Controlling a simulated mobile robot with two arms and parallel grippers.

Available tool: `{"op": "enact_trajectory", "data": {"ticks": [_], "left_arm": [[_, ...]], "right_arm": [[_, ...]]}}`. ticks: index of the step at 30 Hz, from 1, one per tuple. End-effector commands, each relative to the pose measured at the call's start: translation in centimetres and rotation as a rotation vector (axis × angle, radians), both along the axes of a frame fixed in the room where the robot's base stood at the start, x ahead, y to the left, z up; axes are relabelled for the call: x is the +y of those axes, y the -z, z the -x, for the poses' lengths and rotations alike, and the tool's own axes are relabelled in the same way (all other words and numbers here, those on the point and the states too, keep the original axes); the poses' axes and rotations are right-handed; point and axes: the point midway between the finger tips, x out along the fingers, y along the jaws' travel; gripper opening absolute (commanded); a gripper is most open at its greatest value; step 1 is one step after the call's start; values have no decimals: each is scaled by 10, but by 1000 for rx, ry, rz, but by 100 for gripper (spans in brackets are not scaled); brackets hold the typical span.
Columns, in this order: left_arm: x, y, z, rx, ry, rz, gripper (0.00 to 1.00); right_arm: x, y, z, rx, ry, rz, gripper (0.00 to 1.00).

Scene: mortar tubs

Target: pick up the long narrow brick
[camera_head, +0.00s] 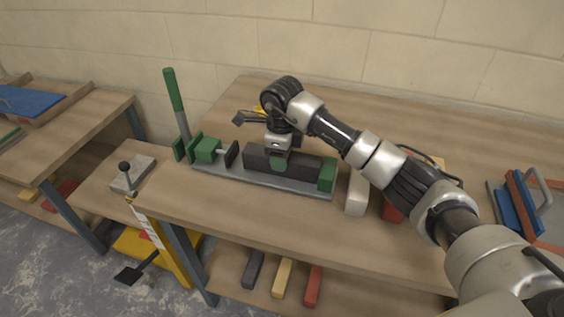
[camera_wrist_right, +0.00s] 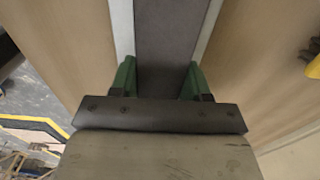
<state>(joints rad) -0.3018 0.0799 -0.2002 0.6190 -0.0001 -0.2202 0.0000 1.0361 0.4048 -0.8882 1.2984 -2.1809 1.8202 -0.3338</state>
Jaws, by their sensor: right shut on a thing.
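A long narrow dark grey brick (camera_head: 308,163) lies along the grey bed of a green clamp (camera_head: 327,174) on the wooden bench. It sits between a dark jaw plate (camera_head: 232,154) at its left and the green end block at its right. My right gripper (camera_head: 278,158) reaches down from above and is shut across the brick's middle. In the right wrist view the brick (camera_wrist_right: 168,45) runs between the two green fingers of the right gripper (camera_wrist_right: 160,82). I cannot see clear space under the brick. My left gripper is not in view.
A whitish block (camera_head: 356,191) and a partly hidden red piece (camera_head: 393,209) stand right of the clamp. A blue and red piece (camera_head: 515,205) is at the far right. Dark, yellow and red bars (camera_head: 283,278) lie on the shelf below. A green-handled lever (camera_head: 175,98) rises at the clamp's left.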

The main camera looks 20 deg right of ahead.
Motion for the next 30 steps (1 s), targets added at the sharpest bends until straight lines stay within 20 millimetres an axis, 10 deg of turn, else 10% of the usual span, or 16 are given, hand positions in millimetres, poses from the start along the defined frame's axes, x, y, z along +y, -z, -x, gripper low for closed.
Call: {"op": "enact_trajectory", "data": {"ticks": [14,30], "left_arm": [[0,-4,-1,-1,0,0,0],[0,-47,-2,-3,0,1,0]], "right_arm": [[0,-7,-1,-4,0,-1,0],[0,-73,-1,-5,0,0,0]]}}
